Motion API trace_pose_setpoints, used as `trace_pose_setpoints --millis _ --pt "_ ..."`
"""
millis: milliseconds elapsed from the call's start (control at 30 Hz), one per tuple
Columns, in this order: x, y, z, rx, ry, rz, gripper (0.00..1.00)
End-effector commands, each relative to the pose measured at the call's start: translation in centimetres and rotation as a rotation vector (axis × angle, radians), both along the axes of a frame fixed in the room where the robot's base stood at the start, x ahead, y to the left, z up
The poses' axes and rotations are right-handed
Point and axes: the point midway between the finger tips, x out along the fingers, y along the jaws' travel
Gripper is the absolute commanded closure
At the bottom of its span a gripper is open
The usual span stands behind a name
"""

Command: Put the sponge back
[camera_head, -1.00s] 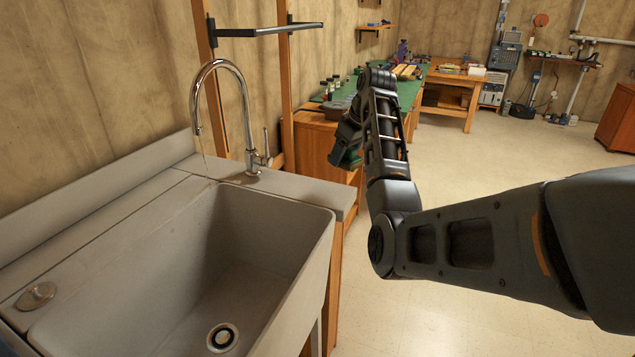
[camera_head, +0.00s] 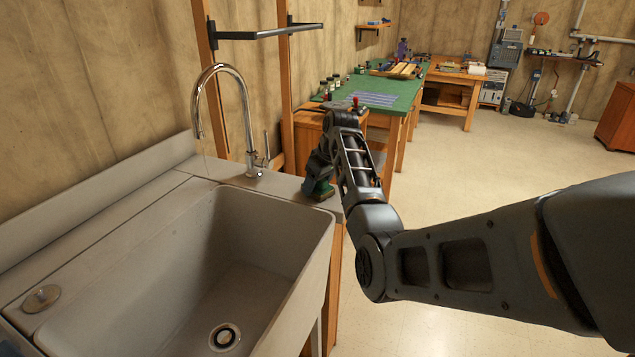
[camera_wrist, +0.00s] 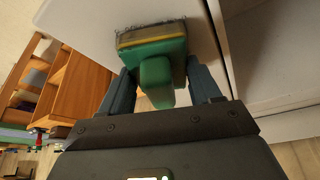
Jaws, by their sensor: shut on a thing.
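The sponge (camera_head: 319,190) has a green body with a green grip; the wrist view shows this sponge (camera_wrist: 153,48) with a yellow layer and a dark grey rough face. My gripper (camera_head: 318,174) is shut on the sponge's green grip, with a finger on each side of it in the wrist view (camera_wrist: 163,82). It holds the sponge at the right end of the pale ledge (camera_head: 285,186) behind the sink (camera_head: 325,228). I cannot tell whether the sponge touches the ledge.
A chrome tap (camera_head: 245,120) stands on the ledge left of my gripper. A round metal cap (camera_head: 41,298) is on the sink's left rim. Behind are small bottles (camera_head: 330,88) and a green-topped bench (camera_head: 405,90). The floor (camera_head: 490,160) to the right is clear.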

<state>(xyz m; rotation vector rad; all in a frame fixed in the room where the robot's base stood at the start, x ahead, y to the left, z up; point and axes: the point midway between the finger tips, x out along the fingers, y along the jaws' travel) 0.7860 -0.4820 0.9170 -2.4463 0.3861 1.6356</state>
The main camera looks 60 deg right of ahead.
Motion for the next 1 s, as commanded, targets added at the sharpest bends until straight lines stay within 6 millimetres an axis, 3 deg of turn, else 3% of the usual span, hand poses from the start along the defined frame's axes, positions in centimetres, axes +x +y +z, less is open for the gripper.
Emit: trace_pose_setpoints --millis 200,233,500,833,1000 --pt "0.0 0.0 -0.2 0.000 0.000 0.000 0.61" --pt "0.0 0.0 -0.3 0.000 0.000 0.000 0.36" --pt "0.0 0.0 -0.2 0.000 0.000 0.000 0.12" --pt "-0.1 0.0 0.4 -0.001 -0.002 0.000 0.12" --pt "-1.0 0.2 2.8 -0.004 -0.003 -0.001 0.12"
